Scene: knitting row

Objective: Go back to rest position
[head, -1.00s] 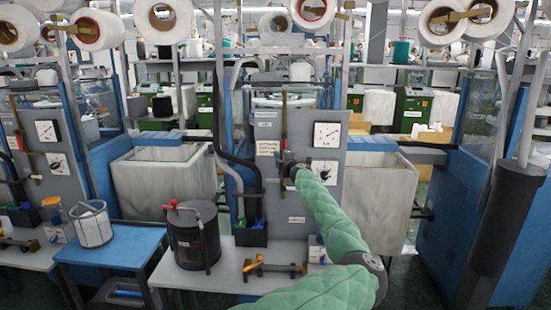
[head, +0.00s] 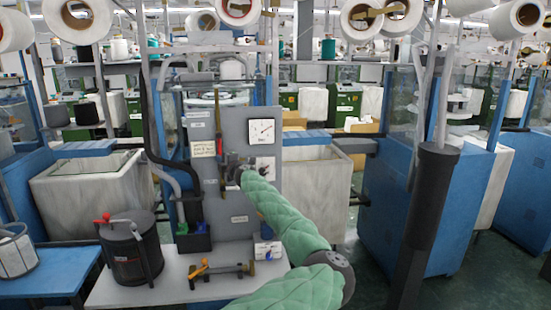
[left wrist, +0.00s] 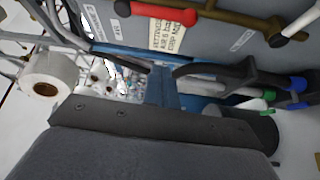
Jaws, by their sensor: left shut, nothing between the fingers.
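My left arm, in a green quilted sleeve, rises from the bottom of the head view. My left gripper (head: 232,168) is in front of the grey machine panel (head: 235,195), overlapping the left part of the lower gauge (head: 265,165). It is shut with nothing in it; its fingertips are small and dark against the panel. I cannot tell whether it touches the panel. The left wrist view shows a dark grey part of my own along the bottom, with the panel beyond it. My right gripper is in no view.
Below the panel, a pale table (head: 175,292) holds a dark canister (head: 132,250) and a brass-fitted bar (head: 220,272). A black padded post (head: 425,215) stands right, beside blue cabinets (head: 385,200). Floor shows between.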

